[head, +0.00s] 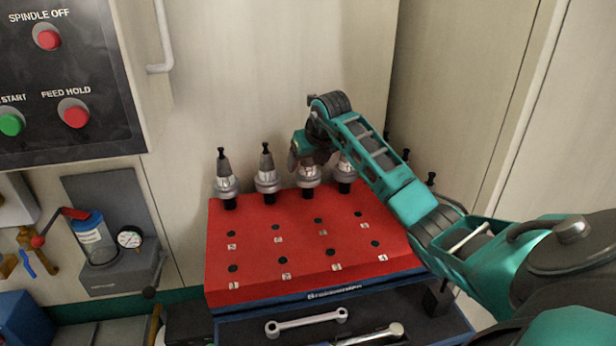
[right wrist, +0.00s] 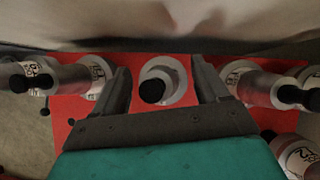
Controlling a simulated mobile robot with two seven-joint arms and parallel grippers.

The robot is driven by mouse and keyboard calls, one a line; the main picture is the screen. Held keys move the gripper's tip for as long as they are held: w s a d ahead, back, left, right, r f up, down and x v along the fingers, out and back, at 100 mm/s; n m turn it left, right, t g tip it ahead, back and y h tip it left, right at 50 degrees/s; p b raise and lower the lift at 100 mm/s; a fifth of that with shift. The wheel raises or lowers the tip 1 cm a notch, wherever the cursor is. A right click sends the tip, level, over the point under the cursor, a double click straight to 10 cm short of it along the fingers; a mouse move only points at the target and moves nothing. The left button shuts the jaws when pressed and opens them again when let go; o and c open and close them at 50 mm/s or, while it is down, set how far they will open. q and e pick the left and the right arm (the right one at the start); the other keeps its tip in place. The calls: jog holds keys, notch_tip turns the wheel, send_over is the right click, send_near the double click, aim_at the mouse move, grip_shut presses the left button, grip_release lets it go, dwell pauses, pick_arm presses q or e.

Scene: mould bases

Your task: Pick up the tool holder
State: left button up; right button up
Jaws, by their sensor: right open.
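Several silver, cone-topped tool holders stand upright along the back of a red rack, including a far-left one (head: 226,183) and a second one (head: 266,178). My right gripper (head: 306,162) is at a third tool holder (head: 308,180) and hides its upper part. In the right wrist view, my gripper (right wrist: 161,76) is open, with one dark finger on each side of that tool holder (right wrist: 163,72), apart from it. Its black tip points at the camera. My left gripper is out of view.
The red rack (head: 280,262) has rows of empty numbered holes in front. Neighbouring tool holders stand close on both sides in the right wrist view, at left (right wrist: 88,78) and right (right wrist: 247,82). A pale wall (head: 290,60) rises behind. An open drawer with wrenches (head: 306,322) lies below.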

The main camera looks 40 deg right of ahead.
jog(key=shift+c, duration=0.4)
grip_shut()
jog(key=shift+r, duration=0.2)
dwell(0.3)
